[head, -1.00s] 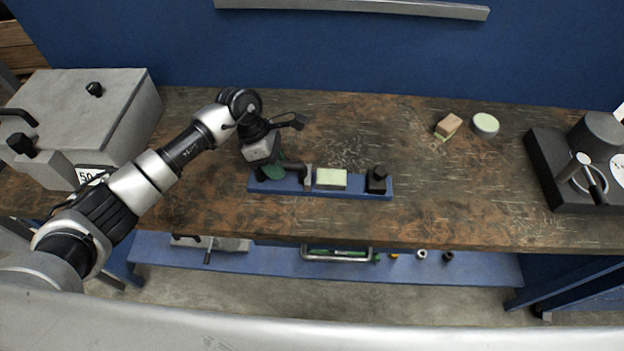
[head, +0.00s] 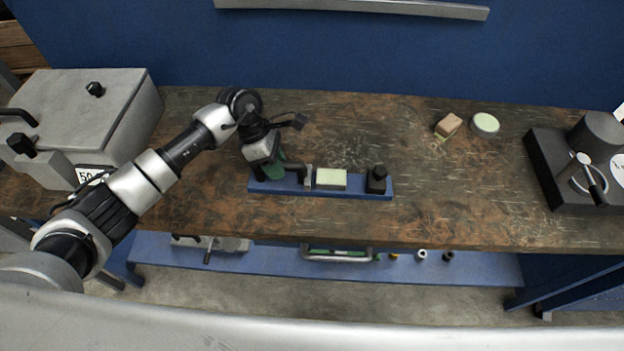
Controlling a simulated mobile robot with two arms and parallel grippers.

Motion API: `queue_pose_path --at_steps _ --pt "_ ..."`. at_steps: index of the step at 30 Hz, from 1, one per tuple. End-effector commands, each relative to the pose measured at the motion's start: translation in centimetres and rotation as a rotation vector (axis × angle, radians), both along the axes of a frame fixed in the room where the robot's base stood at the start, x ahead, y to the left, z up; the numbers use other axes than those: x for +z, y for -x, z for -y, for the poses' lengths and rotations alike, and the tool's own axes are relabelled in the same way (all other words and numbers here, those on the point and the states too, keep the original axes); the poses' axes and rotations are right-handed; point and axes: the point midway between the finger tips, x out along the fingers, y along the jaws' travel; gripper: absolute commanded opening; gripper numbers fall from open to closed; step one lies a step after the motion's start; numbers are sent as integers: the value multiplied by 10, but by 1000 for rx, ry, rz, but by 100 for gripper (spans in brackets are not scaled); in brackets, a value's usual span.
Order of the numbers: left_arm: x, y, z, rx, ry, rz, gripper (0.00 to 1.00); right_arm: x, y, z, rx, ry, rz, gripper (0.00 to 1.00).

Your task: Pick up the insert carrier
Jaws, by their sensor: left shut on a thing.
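The insert carrier, which I take to be the long blue bar (head: 350,193), lies on the brown workbench in the middle of the head view. On it are a pale green block (head: 331,179), a black knobbed block (head: 377,179) at the right end and a small grey upright piece left of the green block. My left gripper (head: 288,170) is over the bar's left end, shut on part of it. My wrist hides much of that end and the exact contact. The bar appears to rest on the bench. My right gripper is not in view.
A grey metal box (head: 95,110) stands at the left. A tan block (head: 448,125) and a round pale-topped disc (head: 485,124) are at the back right. A dark device (head: 560,180) stands far right. A blue lower shelf (head: 275,262) holds several items. The bench right of the bar is clear.

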Motion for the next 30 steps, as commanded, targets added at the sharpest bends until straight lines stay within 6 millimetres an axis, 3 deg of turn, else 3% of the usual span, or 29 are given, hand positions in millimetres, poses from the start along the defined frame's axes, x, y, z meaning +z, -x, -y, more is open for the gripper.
queue_pose_path --at_steps 15,26,30 --pt "7 -2 1 -2 8 8 0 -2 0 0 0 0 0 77" --pt "41 -2 1 -1 7 11 0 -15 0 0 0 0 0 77" --pt "51 3 14 -5 10 8 0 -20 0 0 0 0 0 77"
